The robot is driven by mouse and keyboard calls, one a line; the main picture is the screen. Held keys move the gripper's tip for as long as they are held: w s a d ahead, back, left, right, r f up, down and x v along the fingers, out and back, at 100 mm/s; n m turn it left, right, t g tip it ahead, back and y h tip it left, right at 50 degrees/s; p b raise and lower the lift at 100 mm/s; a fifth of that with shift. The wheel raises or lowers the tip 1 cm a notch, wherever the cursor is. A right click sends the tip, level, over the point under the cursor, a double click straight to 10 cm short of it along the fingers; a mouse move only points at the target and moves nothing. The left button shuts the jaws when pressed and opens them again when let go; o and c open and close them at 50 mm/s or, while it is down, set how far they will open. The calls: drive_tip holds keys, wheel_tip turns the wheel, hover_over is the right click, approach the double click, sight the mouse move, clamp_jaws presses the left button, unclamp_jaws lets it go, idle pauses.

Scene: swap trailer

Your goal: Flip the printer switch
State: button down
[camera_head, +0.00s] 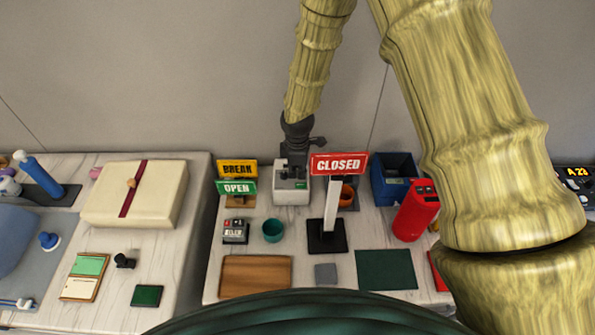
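A small white box-shaped device (291,196), which looks like the printer, stands at the back of the right-hand counter. It has a dark top with a small green patch. My gripper (293,172) points down from above, directly over or at its top. The dark fingers blend with the dark top, so I cannot tell whether they touch it or how far apart they are. No switch can be made out; the gripper covers part of the top.
A red CLOSED sign (338,164) stands close right of my gripper on a post. BREAK (237,169) and OPEN (237,187) signs stand left. A teal cup (273,231) sits in front. A blue bin (392,180) and red canister (416,212) are right.

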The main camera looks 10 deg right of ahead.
drive_tip(key=shift+s+f, duration=0.25)
drive_tip(key=shift+f, duration=0.15)
drive_tip(key=shift+w+r, duration=0.2)
drive_tip(key=shift+w, duration=0.35)
drive_tip(key=shift+w+r+p, duration=0.15)
drive_tip(key=shift+r+p, duration=0.5)
drive_tip(key=shift+p, duration=0.05)
drive_tip(key=r+p, duration=0.1)
drive_tip(key=s+r+p, duration=0.1)
drive_tip(key=r, duration=0.1)
drive_tip(key=shift+s+r, duration=0.15)
drive_tip(key=shift+r, duration=0.1)
wheel_tip(320, 180, up, 2)
drive_tip(key=shift+r+b, duration=0.1)
drive_tip(key=shift+b, duration=0.6)
wheel_tip(320, 180, up, 7)
drive_tip(key=s+b, duration=0.1)
drive_tip(key=b, duration=0.1)
drive_tip(key=shift+a+r, duration=0.15)
